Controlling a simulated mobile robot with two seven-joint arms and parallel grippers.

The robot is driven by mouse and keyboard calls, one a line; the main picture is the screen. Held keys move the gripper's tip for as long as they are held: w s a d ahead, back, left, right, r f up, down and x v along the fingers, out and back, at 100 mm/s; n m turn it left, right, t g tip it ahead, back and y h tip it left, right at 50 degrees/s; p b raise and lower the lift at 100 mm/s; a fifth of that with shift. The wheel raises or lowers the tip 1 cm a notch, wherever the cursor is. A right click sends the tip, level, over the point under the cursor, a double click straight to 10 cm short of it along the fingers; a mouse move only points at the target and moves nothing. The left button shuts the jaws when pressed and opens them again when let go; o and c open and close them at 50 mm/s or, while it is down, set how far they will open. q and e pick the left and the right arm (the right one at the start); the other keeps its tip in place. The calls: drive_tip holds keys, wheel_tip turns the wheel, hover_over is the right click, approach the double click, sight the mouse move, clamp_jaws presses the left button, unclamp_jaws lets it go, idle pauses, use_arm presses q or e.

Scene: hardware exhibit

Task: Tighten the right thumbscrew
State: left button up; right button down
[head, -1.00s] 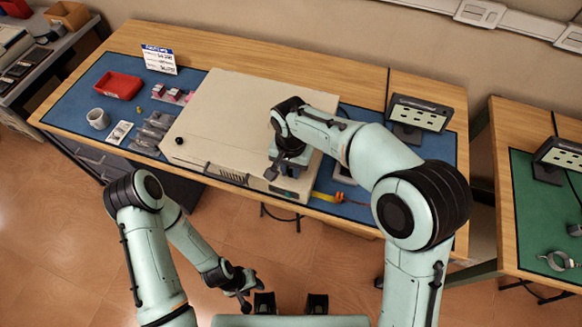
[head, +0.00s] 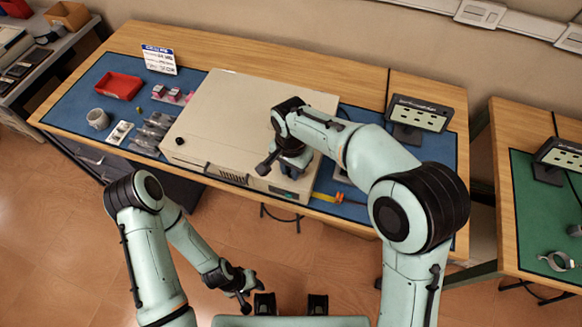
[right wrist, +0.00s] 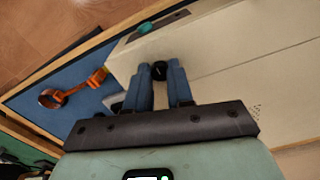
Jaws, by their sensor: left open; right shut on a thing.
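The beige case (head: 235,110) lies flat on the blue mat of the workbench. Its left thumbscrew (head: 179,141), a black knob, shows at the front left corner in the head view. The right thumbscrew (right wrist: 159,70) is a black round knob between the blue fingers of my right gripper (right wrist: 159,76) in the right wrist view. The right gripper is shut on it, at the case's front right area. In the head view the right gripper (head: 287,172) and wrist hide this thumbscrew. My left gripper (head: 243,291) is open and empty, low in front of the bench.
A red tray (head: 119,86), a grey mug (head: 97,118) and small parts lie left of the case. A small sign (head: 160,58) stands behind them. A display stand (head: 418,113) is at the right. An orange-and-yellow item (head: 338,197) lies near the bench's front edge.

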drive_tip(key=c, duration=1)
unclamp_jaws()
drive_tip(key=shift+r, duration=0.1)
use_arm(q)
drive_tip(key=shift+w+r+p, duration=0.75)
drive_tip(key=shift+r+p, duration=0.15)
drive_tip(key=shift+r, duration=0.2)
use_arm(e)
wheel_tip(320, 180, up, 13)
drive_tip(key=shift+r, duration=0.15)
use_arm(q)
drive_tip(key=shift+s, duration=0.1)
